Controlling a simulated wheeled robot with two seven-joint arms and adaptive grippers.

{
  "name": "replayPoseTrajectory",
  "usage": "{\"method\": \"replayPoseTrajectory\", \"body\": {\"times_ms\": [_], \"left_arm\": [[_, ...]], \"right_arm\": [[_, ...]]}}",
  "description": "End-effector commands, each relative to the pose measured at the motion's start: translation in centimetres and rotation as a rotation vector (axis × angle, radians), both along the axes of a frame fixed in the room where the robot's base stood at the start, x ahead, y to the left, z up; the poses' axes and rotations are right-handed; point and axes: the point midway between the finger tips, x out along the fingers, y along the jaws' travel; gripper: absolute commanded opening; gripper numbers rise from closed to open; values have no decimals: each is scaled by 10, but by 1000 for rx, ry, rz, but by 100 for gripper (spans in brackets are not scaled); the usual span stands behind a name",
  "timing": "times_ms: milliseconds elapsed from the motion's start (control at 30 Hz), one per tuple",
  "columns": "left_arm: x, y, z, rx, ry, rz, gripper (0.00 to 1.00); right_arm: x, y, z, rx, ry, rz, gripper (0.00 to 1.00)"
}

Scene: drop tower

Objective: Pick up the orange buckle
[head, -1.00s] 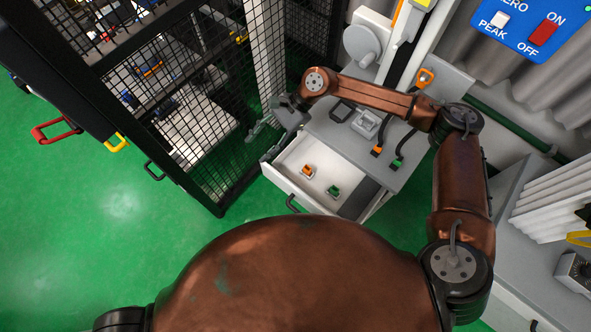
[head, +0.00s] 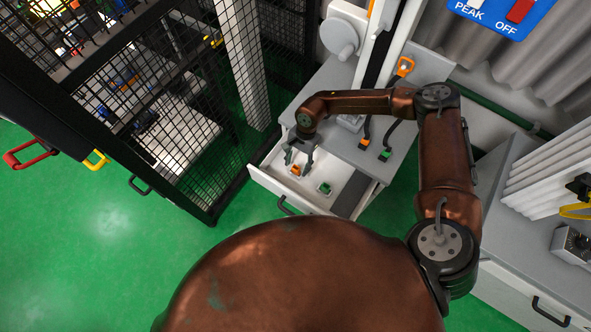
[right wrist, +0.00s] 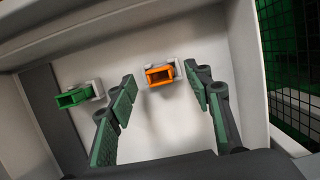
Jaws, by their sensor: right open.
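The orange buckle (head: 295,170) sits on a small pale holder in the open white drawer (head: 275,180). In the right wrist view the orange buckle (right wrist: 159,75) lies ahead between the two finger lines. My right gripper (head: 298,157) is over the drawer, close to the orange buckle. In the right wrist view my right gripper (right wrist: 163,88) has its fingers spread wide, empty, one on each side of the buckle. I cannot tell the height between them. My left gripper is not in view.
A green buckle (head: 324,188) sits beside the orange one in the same drawer, and shows left of my fingers in the wrist view (right wrist: 74,97). Drawer walls surround both. A black mesh cage (head: 215,110) stands left. Orange and green strap ends (head: 364,143) lie on the cabinet top.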

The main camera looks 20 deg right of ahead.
Motion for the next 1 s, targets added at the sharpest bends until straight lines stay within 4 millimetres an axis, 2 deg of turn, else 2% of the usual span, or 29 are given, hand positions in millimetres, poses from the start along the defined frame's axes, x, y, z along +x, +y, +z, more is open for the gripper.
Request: {"method": "replayPoseTrajectory", "body": {"times_ms": [100,300,867,1000], "left_arm": [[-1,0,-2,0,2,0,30],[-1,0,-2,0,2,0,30],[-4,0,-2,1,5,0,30],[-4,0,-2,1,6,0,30]], "right_arm": [[-2,3,-12,1,0,-1,46],[-2,3,-11,1,0,-1,46],[-2,3,-11,1,0,-1,8],[-2,3,-11,2,1,-1,7]]}}
